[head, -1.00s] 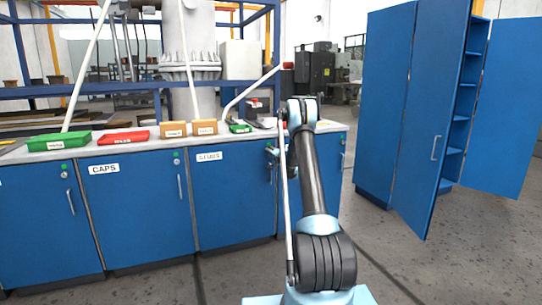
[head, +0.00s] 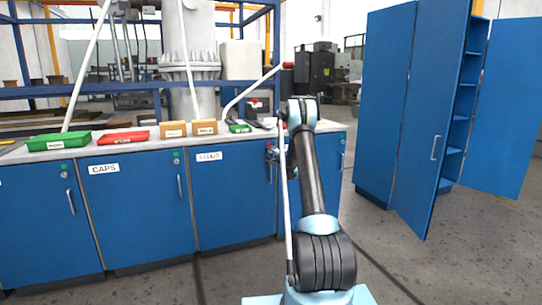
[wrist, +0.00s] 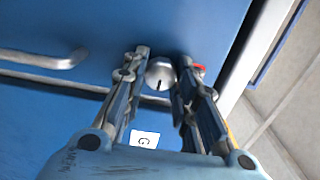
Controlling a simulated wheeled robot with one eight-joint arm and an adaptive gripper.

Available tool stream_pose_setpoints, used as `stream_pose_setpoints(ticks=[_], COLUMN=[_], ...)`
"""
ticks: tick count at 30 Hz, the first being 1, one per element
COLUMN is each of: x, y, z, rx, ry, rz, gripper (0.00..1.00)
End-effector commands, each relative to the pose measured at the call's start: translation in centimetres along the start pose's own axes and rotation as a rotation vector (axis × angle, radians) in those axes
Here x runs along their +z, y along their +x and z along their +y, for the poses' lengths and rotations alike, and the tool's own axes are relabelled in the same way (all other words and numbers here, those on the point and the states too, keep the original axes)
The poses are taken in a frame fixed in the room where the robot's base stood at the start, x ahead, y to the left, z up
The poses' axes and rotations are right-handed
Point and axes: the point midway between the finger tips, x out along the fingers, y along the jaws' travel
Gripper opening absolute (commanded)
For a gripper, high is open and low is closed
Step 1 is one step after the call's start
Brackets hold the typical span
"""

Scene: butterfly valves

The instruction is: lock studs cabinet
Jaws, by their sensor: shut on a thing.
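The studs cabinet (head: 232,200) is a blue door under the worktop, labelled STUDS, and it stands closed in the head view. In the wrist view its lock is a round silver knob (wrist: 160,73) with a dark key slot, next to a small red indicator (wrist: 199,69). My gripper (wrist: 161,62) has its two fingers on either side of the knob and is shut on it. In the head view my gripper (head: 271,153) is at the door's upper right corner, partly hidden by my arm. The door handle (wrist: 45,58) is to the left in the wrist view.
The CAPS cabinet (head: 135,205) to the left is closed, with a green indicator. Green and red trays (head: 122,137) and cardboard boxes (head: 173,129) stand on the worktop. A tall blue cabinet (head: 385,105) with open doors stands right. Floor between is clear.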

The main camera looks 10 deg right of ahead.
Motion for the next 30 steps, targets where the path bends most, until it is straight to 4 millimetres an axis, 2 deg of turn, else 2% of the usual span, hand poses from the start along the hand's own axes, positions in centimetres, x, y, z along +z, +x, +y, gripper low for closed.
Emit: stream_pose_setpoints(ticks=[9,10,12,23,26,30], x=[-0.4,-0.4,-0.3,-0.1,-0.1,-0.1], y=[-0.1,-0.1,-0.1,-0.1,-0.7,-2.6], z=[0.1,0.1,0.1,0.0,0.0,0.0], rx=[0.001,0.001,0.0,0.0,0.0,0.0], ry=[-0.001,-0.001,-0.001,-0.001,-0.001,-0.001], rz=[0.006,0.006,0.005,0.001,0.001,0.002], gripper=[0.02,0.31,0.47,0.47,0.47,0.47])
